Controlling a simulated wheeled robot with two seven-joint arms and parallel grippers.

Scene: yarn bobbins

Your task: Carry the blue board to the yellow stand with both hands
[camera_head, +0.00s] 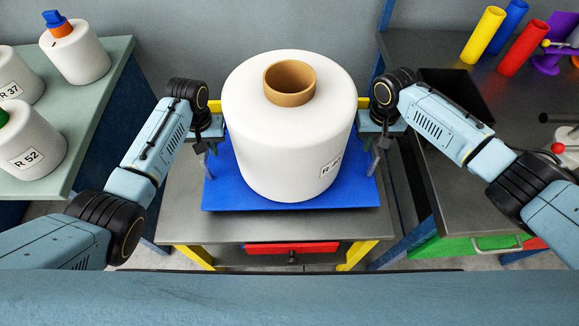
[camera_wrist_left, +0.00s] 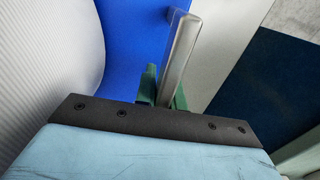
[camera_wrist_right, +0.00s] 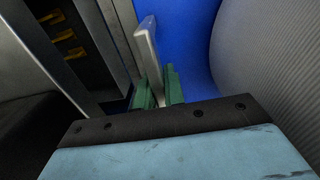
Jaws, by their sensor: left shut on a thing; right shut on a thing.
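The blue board (camera_head: 230,199) carries a large white yarn bobbin (camera_head: 285,145) with a brown core, standing upright. The board is over the grey top of the yellow-legged stand (camera_head: 280,226); whether it touches the top I cannot tell. My left gripper (camera_head: 207,146) is shut on the metal handle at the board's left side, and the handle (camera_wrist_left: 180,60) shows between its green fingers in the left wrist view. My right gripper (camera_head: 376,142) is shut on the handle at the right side, and that handle (camera_wrist_right: 148,55) shows in the right wrist view. The bobbin hides the board's middle.
A green-grey table (camera_head: 112,75) with several labelled bobbins stands at the left. A dark workbench (camera_head: 440,190) at the right holds yellow (camera_head: 483,35), blue (camera_head: 509,27) and red (camera_head: 523,48) cylinders. A red drawer (camera_head: 292,248) is under the stand's top.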

